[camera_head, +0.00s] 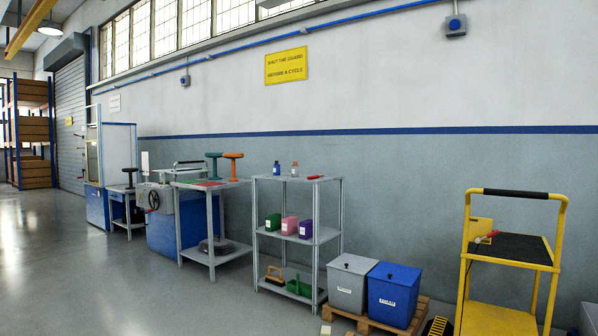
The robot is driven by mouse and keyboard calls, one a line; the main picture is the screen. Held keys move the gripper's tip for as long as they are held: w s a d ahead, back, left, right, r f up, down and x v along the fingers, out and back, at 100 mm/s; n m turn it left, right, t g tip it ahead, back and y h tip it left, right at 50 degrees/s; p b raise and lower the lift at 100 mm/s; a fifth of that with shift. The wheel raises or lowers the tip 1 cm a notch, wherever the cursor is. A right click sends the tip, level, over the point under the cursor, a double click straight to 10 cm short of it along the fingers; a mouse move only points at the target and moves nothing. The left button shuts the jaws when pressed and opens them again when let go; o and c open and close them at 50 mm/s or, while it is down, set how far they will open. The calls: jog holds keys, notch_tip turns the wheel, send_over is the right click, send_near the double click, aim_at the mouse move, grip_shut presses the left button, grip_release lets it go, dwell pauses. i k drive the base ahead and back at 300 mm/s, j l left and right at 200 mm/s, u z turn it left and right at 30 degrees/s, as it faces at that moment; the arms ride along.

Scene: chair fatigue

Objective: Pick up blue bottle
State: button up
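A small blue bottle (277,168) stands upright on the top shelf of a grey metal rack (298,179), towards the left. Beside it to the right, apart from it, stands a second small bottle (295,169) with an orange-brown look. Both are small in the picture, so their caps and labels are hard to make out. A red-handled thing (315,177) lies near the right end of the same shelf. My gripper and arm are not in view.
The rack's middle shelf holds green, pink and purple containers (305,229). Grey (347,284) and blue (393,296) bins stand on a pallet to its right. A yellow cart (508,257) is at the right; a workbench (210,184) is left of the rack. The left floor is open.

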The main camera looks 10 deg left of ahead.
aim_at(277, 167)
jog(key=i+j+u, duration=0.35)
jog(key=i, duration=0.9)
jog(key=i+u, duration=0.3)
jog(key=i, duration=1)
jog(key=j, duration=0.1)
